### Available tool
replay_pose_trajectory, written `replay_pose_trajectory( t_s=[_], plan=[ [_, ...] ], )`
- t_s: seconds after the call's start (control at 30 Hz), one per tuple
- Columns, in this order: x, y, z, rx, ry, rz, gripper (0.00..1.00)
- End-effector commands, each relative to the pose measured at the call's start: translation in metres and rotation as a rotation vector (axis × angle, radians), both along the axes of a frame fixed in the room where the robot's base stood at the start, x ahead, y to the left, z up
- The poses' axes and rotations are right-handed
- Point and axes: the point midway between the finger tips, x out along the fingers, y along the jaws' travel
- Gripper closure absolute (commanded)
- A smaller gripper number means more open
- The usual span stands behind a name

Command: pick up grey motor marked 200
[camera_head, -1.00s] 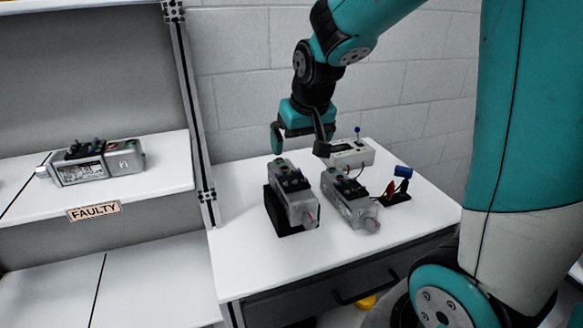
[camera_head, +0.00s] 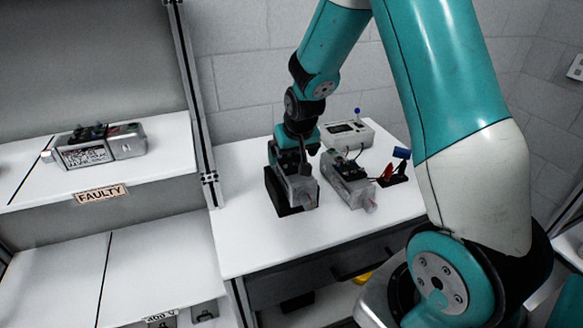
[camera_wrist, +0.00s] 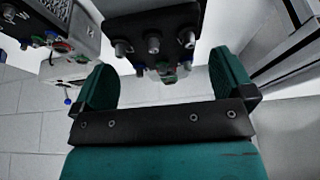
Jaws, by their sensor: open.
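A grey motor (camera_head: 301,190) with a black connector block lies in a black stand (camera_head: 283,208) on the white table. My gripper (camera_head: 290,158) points down over the rear part of this motor. In the wrist view this motor's connector end (camera_wrist: 152,30) lies beyond and between the two open fingers (camera_wrist: 160,65), with nothing held. A second grey motor (camera_head: 350,182) lies on the table just right of the stand; it also shows in the wrist view (camera_wrist: 60,22). A third grey motor (camera_head: 125,145) lies on the left shelf. I cannot read a 200 on any of them.
A white meter box (camera_head: 347,134) with a blue-tipped knob stands behind the motors. Red and blue clips (camera_head: 392,172) on a black base stand to the right. A shelf post (camera_head: 197,105) and a FAULTY label (camera_head: 101,194) are at left. The table's front left is clear.

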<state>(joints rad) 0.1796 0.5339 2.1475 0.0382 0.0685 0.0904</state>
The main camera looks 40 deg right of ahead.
Motion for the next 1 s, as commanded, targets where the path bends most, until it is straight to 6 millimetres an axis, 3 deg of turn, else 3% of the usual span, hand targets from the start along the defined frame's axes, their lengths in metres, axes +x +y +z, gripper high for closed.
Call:
replay_pose_trajectory(
  t_s=[0.3,0.57,1.0],
  plan=[
    [0.013,-0.003,-0.034,0.001,0.002,0.0,0.0],
    [0.014,-0.003,-0.037,0.0,0.0,0.0,0.0],
    [0.014,-0.003,-0.037,-0.001,0.001,0.0,0.98]
  ],
)
